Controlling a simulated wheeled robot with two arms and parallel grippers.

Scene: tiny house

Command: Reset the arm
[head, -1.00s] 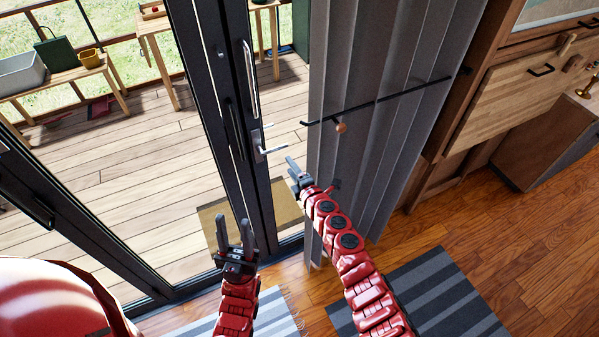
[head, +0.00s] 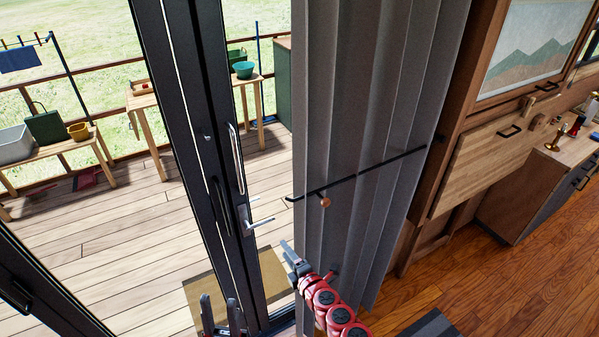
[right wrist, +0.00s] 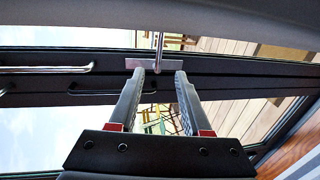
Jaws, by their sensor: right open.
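My left gripper (head: 218,304) is at the bottom of the head view, in front of the dark-framed glass door. Its two fingers stand apart with nothing between them; the arm behind it is out of view. My right gripper (head: 288,254) is on the end of the red segmented arm, in front of the grey curtain's left edge and below right of the door's lever handle (head: 258,223). In the right wrist view its fingers (right wrist: 168,82) are apart and empty. The lever handle (right wrist: 159,50) shows beyond the fingertips, apart from them.
The grey curtain (head: 375,110) hangs right of the door, with a black rod (head: 365,172) across it. A wooden cabinet (head: 490,165) stands further right. A deck (head: 110,220) with small tables lies outside. Wood floor (head: 500,285) is clear at lower right.

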